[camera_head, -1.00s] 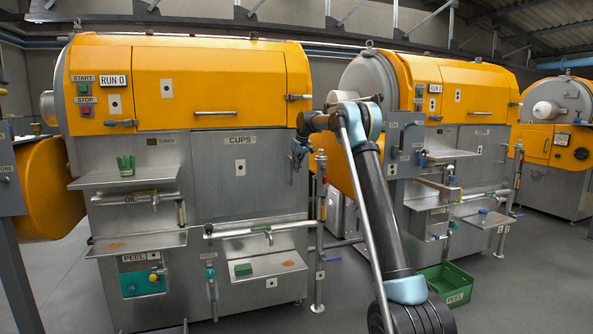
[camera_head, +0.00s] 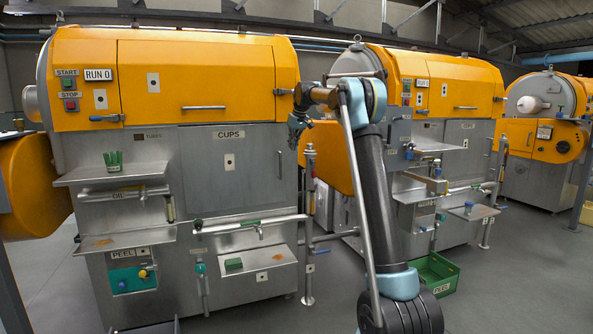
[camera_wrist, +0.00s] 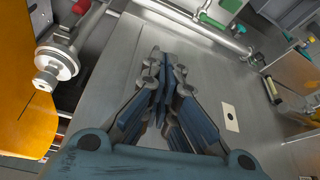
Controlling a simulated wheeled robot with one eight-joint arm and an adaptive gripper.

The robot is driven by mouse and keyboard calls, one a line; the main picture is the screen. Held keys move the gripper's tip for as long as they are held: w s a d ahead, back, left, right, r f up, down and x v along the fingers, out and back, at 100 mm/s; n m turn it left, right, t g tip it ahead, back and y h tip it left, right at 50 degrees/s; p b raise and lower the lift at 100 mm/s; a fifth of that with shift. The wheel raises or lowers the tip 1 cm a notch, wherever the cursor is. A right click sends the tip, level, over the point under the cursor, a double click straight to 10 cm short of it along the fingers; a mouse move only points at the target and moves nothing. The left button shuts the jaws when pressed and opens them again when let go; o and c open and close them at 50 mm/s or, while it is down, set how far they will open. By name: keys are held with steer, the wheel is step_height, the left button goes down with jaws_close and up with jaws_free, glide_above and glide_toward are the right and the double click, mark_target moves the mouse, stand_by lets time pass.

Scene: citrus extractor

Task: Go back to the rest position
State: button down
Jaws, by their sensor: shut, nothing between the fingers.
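My gripper (camera_head: 297,128) is at the end of my bent arm, in front of the right part of the near orange and steel machine (camera_head: 210,85). In the wrist view my gripper (camera_wrist: 163,62) has its fingers together with nothing between them. Behind the fingers is the steel panel of the machine (camera_wrist: 115,75). In the head view the panel marked CUPS (camera_head: 228,180) is to the left of my gripper. I cannot tell the exact gap between gripper and panel.
A second machine (camera_head: 440,85) and a green PEEL crate (camera_head: 437,272) are at right. Grey floor is open in front.

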steer(key=s+d+f+m+h, duration=0.1)
steer(key=s+d, duration=0.5)
steer(key=s, duration=0.6)
steer(key=s+d+f+m, duration=0.1)
steer(key=s+d, duration=0.5)
steer(key=s, duration=0.5)
steer(key=s+d+f+m+h, duration=0.15)
steer(key=s+d, duration=0.45)
steer(key=s, duration=0.6)
steer(key=s+d+f+m, duration=0.1)
steer(key=s+d+f, duration=0.3)
steer(key=s+f, duration=0.8)
steer(key=s+d+f+m+g, duration=0.1)
steer(key=s+d+f+m, duration=0.1)
steer(key=s+f, duration=1.1)
steer(key=s+d, duration=0.1)
steer(key=s, duration=0.4)
steer(key=shift+s+d+f, duration=0.25)
steer(key=shift+s+d, duration=0.1)
steer(key=shift+d, duration=0.05)
steer(key=shift+a, duration=0.1)
